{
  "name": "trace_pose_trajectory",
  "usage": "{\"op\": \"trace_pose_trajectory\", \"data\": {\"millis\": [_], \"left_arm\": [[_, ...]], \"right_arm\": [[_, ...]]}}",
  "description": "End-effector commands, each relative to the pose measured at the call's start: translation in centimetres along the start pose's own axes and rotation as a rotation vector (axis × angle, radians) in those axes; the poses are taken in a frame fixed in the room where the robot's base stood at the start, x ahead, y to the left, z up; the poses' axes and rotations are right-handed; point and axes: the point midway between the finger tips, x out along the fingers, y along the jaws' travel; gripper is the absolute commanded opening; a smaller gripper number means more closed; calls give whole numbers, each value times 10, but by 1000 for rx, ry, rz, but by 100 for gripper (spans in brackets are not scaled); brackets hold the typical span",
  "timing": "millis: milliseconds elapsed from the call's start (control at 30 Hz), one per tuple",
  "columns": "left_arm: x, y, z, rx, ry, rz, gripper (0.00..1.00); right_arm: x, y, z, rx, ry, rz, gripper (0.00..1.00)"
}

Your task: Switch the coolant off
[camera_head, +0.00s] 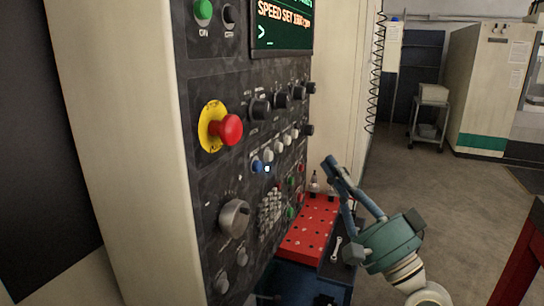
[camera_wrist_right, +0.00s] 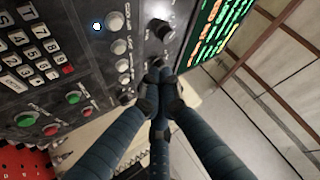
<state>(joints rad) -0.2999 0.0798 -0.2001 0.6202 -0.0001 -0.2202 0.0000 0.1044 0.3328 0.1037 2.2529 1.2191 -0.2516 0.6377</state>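A small white-lit spot (camera_head: 267,169) glows just below the row. In the right wrist view the pale buttons (camera_wrist_right: 119,46) and the lit spot (camera_wrist_right: 97,27) show at the upper left. I cannot read which control is the coolant. My right gripper (camera_head: 330,164) is in front of the panel's far end, to the right of the buttons. Its fingertips (camera_wrist_right: 158,76) meet with nothing seen between them. My left gripper is out of view.
A red emergency stop (camera_head: 228,129) and black knobs (camera_head: 283,98) stick out above the buttons. A red perforated tray (camera_head: 309,228) stands below the panel. A grey trolley (camera_head: 430,115) and a cabinet (camera_head: 490,90) stand far behind.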

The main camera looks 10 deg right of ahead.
Motion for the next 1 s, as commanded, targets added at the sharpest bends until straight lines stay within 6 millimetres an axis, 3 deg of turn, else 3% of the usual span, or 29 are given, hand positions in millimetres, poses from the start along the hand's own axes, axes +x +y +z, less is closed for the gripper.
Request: {"op": "trace_pose_trajectory", "data": {"millis": [600,1000], "left_arm": [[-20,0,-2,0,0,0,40],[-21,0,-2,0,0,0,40]], "right_arm": [[52,20,48,1,1,0,0],[60,24,57,-1,0,0,0]]}}
